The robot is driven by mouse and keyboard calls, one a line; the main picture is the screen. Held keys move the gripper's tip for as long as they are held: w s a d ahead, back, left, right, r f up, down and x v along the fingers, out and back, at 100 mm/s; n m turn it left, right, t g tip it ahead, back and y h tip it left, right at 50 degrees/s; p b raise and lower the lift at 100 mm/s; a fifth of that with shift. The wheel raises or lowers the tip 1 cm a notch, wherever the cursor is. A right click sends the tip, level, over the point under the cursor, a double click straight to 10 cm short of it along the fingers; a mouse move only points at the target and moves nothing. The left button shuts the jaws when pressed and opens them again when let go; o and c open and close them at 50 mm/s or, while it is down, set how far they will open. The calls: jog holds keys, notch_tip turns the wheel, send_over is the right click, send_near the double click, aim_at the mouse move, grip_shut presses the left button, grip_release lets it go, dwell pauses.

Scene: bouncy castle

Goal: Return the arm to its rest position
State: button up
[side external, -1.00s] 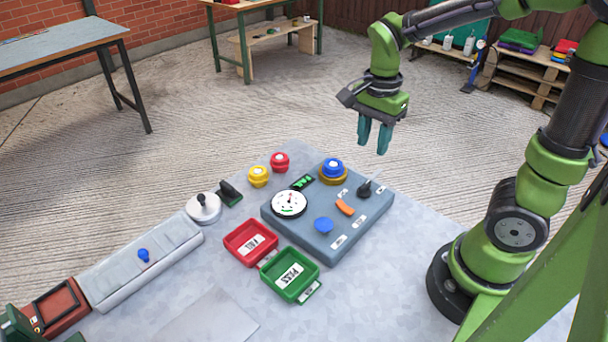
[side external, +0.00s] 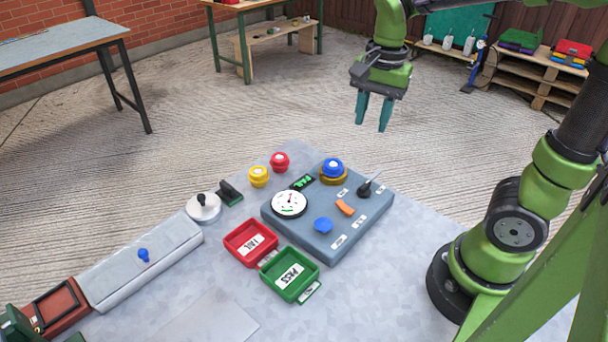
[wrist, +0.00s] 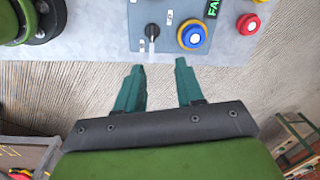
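My gripper (side external: 373,112) hangs in the air above and behind the grey control panel, fingers pointing down. Its two teal fingers are apart with nothing between them, and the wrist view also shows the fingers (wrist: 160,88) spread and empty. The grey-blue panel (side external: 300,238) sits on the table and carries a gauge (side external: 289,203), a lever switch (side external: 366,187), an orange rocker (side external: 345,207), a blue knob (side external: 323,225) and a small green-lit display (side external: 302,182).
A yellow piece (side external: 258,176) and a red piece (side external: 280,161) stand beside the panel. A red FAIL tray (side external: 232,238) and a green PASS tray (side external: 273,289) lie in front. A grey rail (side external: 140,262) with a blue knob runs left. Air around my gripper is clear.

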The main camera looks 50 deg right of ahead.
jog(key=s+a+r+n+t+y, duration=0.1)
jog(key=s+a+n+t, duration=0.4)
jog(key=n, duration=0.6)
jog(key=shift+s+a+r+t+y, duration=0.25)
jog(key=shift+a+r+t+y, duration=0.15)
jog(key=shift+a+r+t, duration=0.65)
